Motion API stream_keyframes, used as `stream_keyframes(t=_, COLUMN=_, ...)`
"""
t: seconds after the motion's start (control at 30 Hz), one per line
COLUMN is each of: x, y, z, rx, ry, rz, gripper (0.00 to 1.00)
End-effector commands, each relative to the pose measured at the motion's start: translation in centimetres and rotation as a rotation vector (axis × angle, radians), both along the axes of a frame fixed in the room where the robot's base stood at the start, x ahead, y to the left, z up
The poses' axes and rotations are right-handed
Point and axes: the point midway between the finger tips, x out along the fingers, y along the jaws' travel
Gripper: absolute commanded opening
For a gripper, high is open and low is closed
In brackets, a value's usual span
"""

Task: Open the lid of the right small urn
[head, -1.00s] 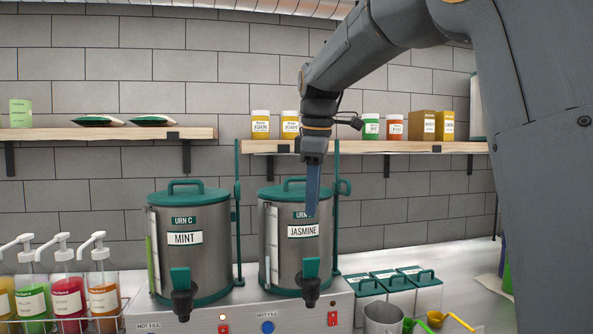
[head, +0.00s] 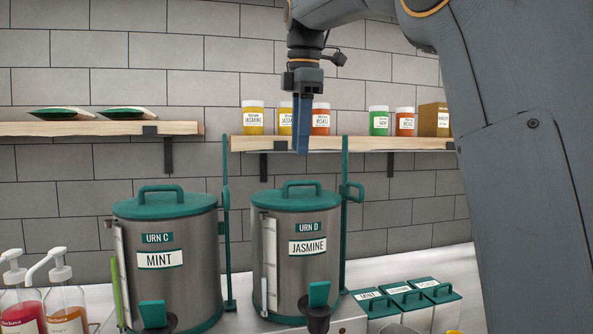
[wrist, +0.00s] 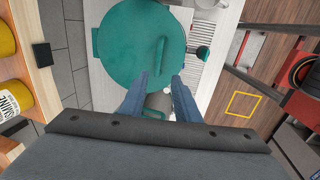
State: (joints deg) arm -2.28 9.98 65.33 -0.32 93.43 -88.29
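The right small urn (head: 300,262) is a steel cylinder labelled URN D and JASMINE. Its teal lid (head: 275,200) is closed, with an arched handle (head: 301,186) on top. In the wrist view the round lid (wrist: 125,45) lies below my gripper, with its handle (wrist: 161,54) just beyond the fingertips. My gripper (head: 301,152) points down above the lid, apart from the handle. In the wrist view my gripper (wrist: 159,76) shows two blue fingers spread apart with nothing between them.
The left urn (head: 168,285), labelled URN C and MINT, stands beside it with its lid closed. A wooden shelf (head: 350,143) with jars runs behind my gripper. Teal-lidded containers (head: 404,298) sit at the right. Pump bottles (head: 62,305) stand at the left.

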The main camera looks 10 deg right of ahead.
Motion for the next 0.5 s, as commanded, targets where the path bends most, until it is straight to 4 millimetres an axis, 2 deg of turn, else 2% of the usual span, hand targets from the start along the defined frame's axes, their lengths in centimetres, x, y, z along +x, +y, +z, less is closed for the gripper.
stream_keyframes(t=0.17, x=0.1, y=-0.4, z=-0.8, rx=-0.001, ry=0.003, rz=-0.005, gripper=0.29)
stream_keyframes(t=0.5, x=1.0, y=-1.1, z=-5.6, rx=-0.001, ry=0.004, rz=-0.017, gripper=0.29)
